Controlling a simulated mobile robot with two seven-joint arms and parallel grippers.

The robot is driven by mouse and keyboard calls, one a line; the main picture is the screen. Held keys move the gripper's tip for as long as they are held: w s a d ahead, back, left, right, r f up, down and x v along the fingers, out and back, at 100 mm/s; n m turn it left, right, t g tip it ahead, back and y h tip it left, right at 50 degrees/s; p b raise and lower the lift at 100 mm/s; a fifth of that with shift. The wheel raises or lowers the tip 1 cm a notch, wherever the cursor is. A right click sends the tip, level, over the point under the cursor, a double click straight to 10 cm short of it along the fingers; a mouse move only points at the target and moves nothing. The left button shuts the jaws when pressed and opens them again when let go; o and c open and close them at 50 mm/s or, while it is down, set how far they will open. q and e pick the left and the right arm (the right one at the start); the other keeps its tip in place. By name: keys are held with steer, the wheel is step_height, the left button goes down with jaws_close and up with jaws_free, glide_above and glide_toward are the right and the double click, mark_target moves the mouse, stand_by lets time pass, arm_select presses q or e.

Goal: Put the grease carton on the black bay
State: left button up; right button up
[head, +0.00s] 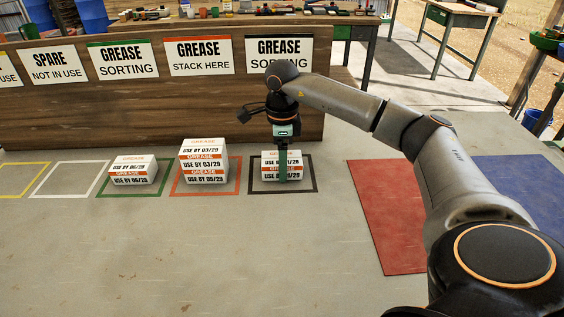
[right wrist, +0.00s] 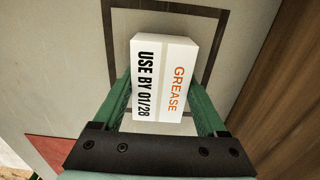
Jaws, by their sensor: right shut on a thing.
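One white grease carton (head: 270,174) with an orange band is inside the black bay (head: 312,184), a black outline on the floor. My right gripper (head: 283,170) points down over it and is shut on it. In the right wrist view the carton (right wrist: 163,80) sits between the green fingers of the gripper (right wrist: 163,108), and its top reads GREASE, USE BY 01/28. The black outline (right wrist: 170,7) shows around it there. The carton looks upright and on or very near the floor; I cannot tell if it touches. My left gripper is not in view.
A carton (head: 133,172) stands in the green bay and two stacked cartons (head: 204,163) in the red bay. White and yellow bays at left are empty. A wooden panel (head: 100,115) with signs stands behind. Red (head: 385,215) and blue mats lie right; the front floor is clear.

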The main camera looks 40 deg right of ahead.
steer(key=shift+f, duration=0.2)
steer(key=o, duration=1.1)
steer(key=shift+o, duration=1.4)
steer(key=shift+r, duration=0.15)
step_height(320, 180, up, 12)
steer(key=p, duration=0.1)
steer(key=shift+p, duration=0.3)
